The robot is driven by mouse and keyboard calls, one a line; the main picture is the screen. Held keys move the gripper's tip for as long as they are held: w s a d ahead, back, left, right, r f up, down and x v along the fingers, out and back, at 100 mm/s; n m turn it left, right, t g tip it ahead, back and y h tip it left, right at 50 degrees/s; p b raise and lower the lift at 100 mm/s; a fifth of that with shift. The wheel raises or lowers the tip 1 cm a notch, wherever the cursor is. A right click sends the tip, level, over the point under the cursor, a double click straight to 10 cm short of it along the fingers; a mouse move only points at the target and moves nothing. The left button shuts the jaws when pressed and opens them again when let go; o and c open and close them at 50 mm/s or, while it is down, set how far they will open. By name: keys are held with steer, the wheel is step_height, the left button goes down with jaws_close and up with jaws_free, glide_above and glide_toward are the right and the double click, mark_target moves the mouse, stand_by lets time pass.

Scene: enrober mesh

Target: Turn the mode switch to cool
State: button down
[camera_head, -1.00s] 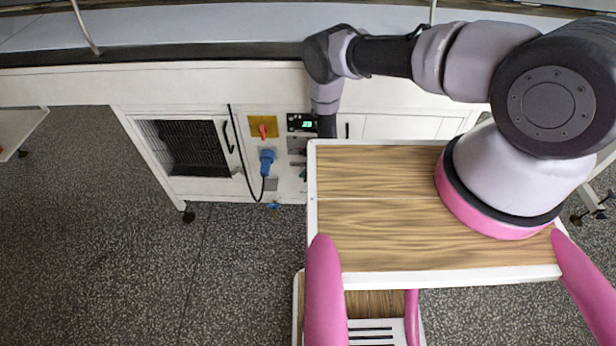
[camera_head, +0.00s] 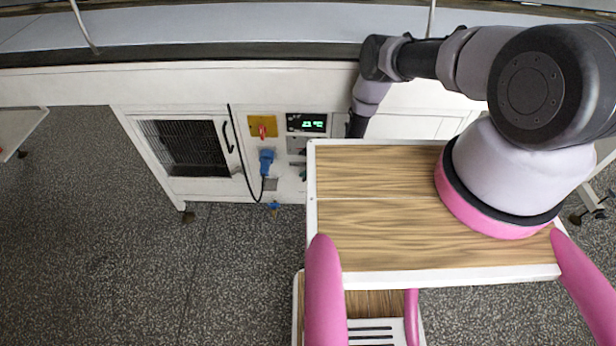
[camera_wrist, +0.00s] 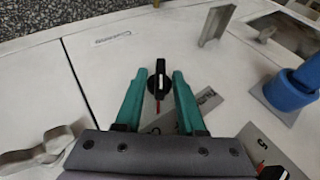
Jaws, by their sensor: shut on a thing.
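In the wrist view a black knob (camera_wrist: 160,86) with a white pointer mark sits between the teal fingertips of my gripper (camera_wrist: 160,75). A finger stands on each side, and I take the gripper to be shut on this knob. A red line shows just below it. A grey label plate (camera_wrist: 208,98) lies beside the right finger, partly covered, its text hard to read. Whether this knob is the mode switch cannot be read from its label. In the head view my gripper and this knob are hidden behind my arm and the wooden-topped surface.
The white cabinet front carries a red switch on a yellow plate (camera_head: 253,130), a green-lit display (camera_head: 306,123) and a blue plug (camera_head: 266,160). The plug (camera_wrist: 290,88) is right of my fingers in the wrist view. Another dial (camera_wrist: 272,171) is lower right.

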steer(key=shift+d+f+y, duration=0.1)
steer(key=shift+y, duration=0.6)
steer(key=c, duration=0.9)
jaws_free()
steer(key=v, duration=1.1)
steer(key=shift+s, duration=0.15)
